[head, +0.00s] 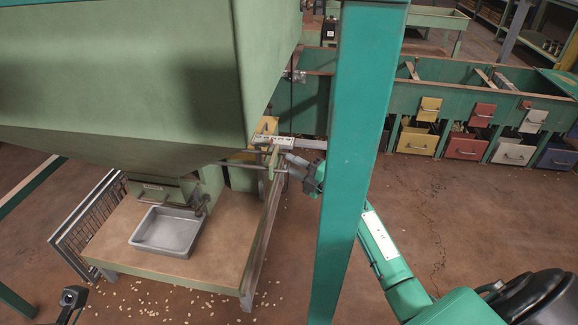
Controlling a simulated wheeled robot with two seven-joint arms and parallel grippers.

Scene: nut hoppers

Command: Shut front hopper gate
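The big green hopper (120,90) fills the upper left. Under its spout, a gate area (160,190) sits above a grey metal tray (150,243). The tray looks empty. A thin rod runs right from the hopper to a small upright green handle (273,161). My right gripper (285,168) is beside this handle, at its right, with its arm passing behind the green post. Its fingers are small here, and I cannot tell whether they touch or hold the handle. A dark part, likely my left gripper (73,298), shows at the lower left, away from the hopper.
A green post (350,150) stands in front of my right forearm. The tray rests on a wooden-topped stand (115,238), with a wire grille (85,215) at its left. Pale nuts lie scattered on the floor. Bins with coloured drawers (468,146) stand at the back right.

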